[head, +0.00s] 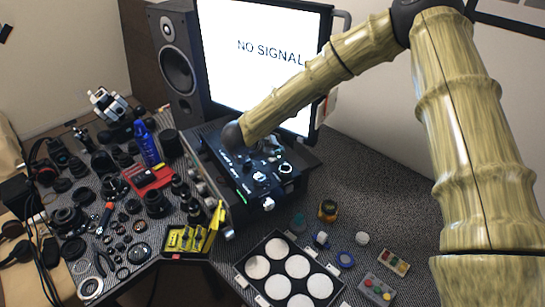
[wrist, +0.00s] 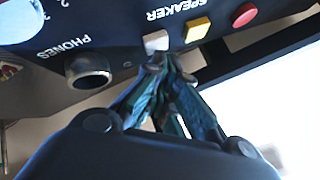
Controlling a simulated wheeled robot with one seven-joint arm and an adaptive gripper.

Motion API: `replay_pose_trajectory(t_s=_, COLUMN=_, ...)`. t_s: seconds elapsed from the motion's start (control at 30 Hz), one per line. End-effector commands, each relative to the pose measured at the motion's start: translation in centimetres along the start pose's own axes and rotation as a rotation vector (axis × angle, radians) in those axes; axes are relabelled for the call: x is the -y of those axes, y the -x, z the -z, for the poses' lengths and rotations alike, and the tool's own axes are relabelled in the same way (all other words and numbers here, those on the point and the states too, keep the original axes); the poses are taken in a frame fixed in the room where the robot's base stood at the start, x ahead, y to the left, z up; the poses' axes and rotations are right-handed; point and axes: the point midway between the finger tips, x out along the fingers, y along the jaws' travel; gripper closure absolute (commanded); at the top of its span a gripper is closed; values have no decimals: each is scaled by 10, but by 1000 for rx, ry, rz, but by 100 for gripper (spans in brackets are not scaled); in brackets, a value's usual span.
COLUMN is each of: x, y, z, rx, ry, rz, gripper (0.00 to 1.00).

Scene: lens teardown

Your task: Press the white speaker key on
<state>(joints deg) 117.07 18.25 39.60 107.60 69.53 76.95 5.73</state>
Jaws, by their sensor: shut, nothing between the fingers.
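The white speaker key (wrist: 157,41) is a small pale square key on a dark panel (wrist: 118,45), in the upper middle of the wrist view. The word SPEAKER shows upside down beside it. My gripper (wrist: 160,66) is shut and empty, its fingertips just below the white key in the picture. I cannot tell whether they touch it. A yellow key (wrist: 197,29) sits right of the white one, and a red button (wrist: 245,14) further right. In the head view my arm reaches the black control box (head: 262,178); my fingers and the white key cannot be made out there.
A monitor (head: 265,60) reading NO SIGNAL and a speaker (head: 177,68) stand behind the box. Lens parts crowd the left table. A tray of white discs (head: 240,265) lies in front.

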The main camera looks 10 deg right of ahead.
Motion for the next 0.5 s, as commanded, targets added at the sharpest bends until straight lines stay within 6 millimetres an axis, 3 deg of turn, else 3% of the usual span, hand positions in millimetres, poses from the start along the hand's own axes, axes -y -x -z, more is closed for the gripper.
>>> replay_pose_trajectory(t_s=0.5, x=6, y=5, z=4, rx=0, ry=0, rz=1, gripper=100)
